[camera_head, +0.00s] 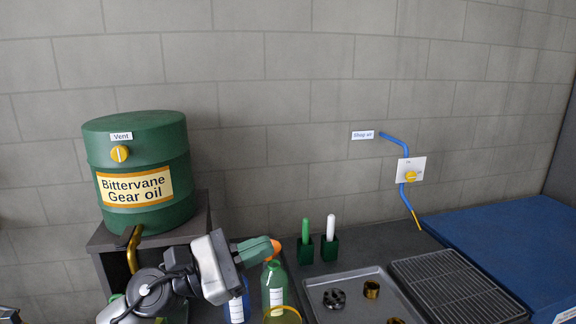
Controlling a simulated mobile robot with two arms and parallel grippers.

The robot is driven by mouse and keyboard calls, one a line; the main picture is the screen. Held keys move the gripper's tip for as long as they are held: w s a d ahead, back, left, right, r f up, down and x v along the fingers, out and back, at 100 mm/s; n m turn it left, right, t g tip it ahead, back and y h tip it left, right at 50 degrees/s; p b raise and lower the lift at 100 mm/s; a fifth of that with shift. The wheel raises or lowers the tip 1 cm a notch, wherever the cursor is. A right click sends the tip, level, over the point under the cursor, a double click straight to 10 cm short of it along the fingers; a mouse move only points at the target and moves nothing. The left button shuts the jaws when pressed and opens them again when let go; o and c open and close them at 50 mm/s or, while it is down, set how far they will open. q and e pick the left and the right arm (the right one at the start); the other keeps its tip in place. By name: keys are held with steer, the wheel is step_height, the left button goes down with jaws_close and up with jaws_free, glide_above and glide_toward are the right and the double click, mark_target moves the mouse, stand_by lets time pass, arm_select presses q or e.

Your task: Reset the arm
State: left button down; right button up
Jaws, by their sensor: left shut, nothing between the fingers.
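My left arm comes in from the lower left. Its left gripper (274,247) has green fingers with orange tips, shut and empty, pointing right. The fingers are in front of the top of a green bottle (275,290) with a white label, partly hiding it. A blue bottle (235,308) with a white label is mostly hidden behind the gripper body. I cannot tell whether the gripper touches either bottle. My right gripper is not in view.
A green gear oil drum (137,215) with a brass spout (133,250) stands on a dark stand (202,222) at left. Two small green holders (305,250) (330,247) hold markers. A grey tray (352,317) with metal parts, a wire rack (455,285) and a blue surface (500,240) lie right.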

arm_select(q)
steer(key=s+a+f+m+t+y, duration=0.35)
steer(key=a+f+m+y, duration=0.35)
steer(key=f+m+y, duration=0.55)
steer(key=s+a+f+m+t+y, duration=0.2)
steer(key=a+f+m+t+y, duration=0.2)
steer(key=a+f+m+y, duration=0.8)
steer(key=s+d+f+n+g+h, duration=0.1)
steer(key=s+f+n+g+h, duration=0.3)
steer(key=s, duration=0.6)
steer(key=s+d+f+n+g+h, duration=0.1)
steer(key=s+d+f+n+g, duration=0.15)
steer(key=s+f+g, duration=0.55)
step_height(320, 180, down, 23)
steer(key=s, duration=0.3)
steer(key=s+a+f+g, duration=0.1)
steer(key=s+a+f, duration=0.2)
steer(key=s+f, duration=1.3)
steer(key=shift+a+f+m, duration=0.2)
steer(key=shift+f+m, duration=0.1)
steer(key=shift+f, duration=0.05)
